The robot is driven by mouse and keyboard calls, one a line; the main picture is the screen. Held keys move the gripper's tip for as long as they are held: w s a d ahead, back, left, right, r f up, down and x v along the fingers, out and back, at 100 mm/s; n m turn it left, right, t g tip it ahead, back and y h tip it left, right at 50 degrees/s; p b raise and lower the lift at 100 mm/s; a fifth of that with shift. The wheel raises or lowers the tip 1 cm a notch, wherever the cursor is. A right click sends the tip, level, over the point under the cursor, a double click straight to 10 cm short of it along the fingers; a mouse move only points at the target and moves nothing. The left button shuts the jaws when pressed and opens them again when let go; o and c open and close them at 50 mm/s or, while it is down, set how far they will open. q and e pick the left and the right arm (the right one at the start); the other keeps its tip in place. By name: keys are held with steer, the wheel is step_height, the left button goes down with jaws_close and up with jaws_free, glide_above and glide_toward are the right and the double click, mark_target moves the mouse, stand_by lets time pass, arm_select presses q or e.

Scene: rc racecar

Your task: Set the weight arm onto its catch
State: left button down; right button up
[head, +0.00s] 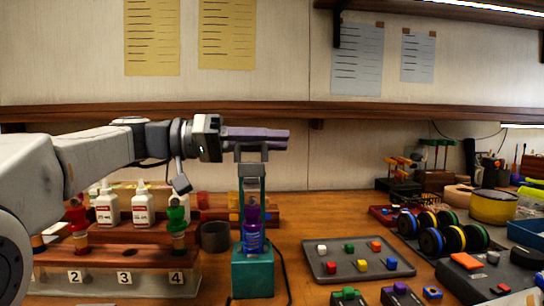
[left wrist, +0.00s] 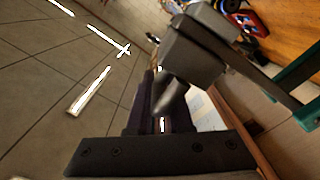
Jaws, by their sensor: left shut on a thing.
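A teal stand (head: 252,270) with upright posts is at the middle of the bench, and a purple and blue piece (head: 252,232) sits between its posts. My left gripper (head: 285,139) is level at the top of the stand, pointing right. In the left wrist view it is shut on a dark rounded knob. Beside the knob is the dark block of the weight arm (left wrist: 195,55), whose bar runs toward a teal post (left wrist: 303,88). The catch cannot be made out, and my fingers partly cover the top of the stand. My right gripper is not in view.
A numbered wooden rack (head: 50,258) with white bottles (head: 143,210) stands left, below my left arm. A grey tray (head: 340,268) of coloured blocks lies right of the stand. Black wheels with coloured rims (head: 432,241) are farther right. A wooden shelf (head: 400,112) runs along the wall behind.

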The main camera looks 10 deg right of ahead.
arm_select(q)
steer(key=shift+s+f, duration=0.3)
steer(key=shift+s, duration=0.05)
steer(key=shift+f, duration=0.1)
steer(key=c, duration=0.9)
jaws_free()
steer(key=shift+s, duration=0.1)
steer(key=shift+a, duration=0.2)
steer(key=a, duration=0.6)
steer(key=w+a, duration=0.1)
steer(key=a, duration=0.3)
steer(key=shift+r+p, duration=0.2)
steer(key=shift+p, duration=0.2)
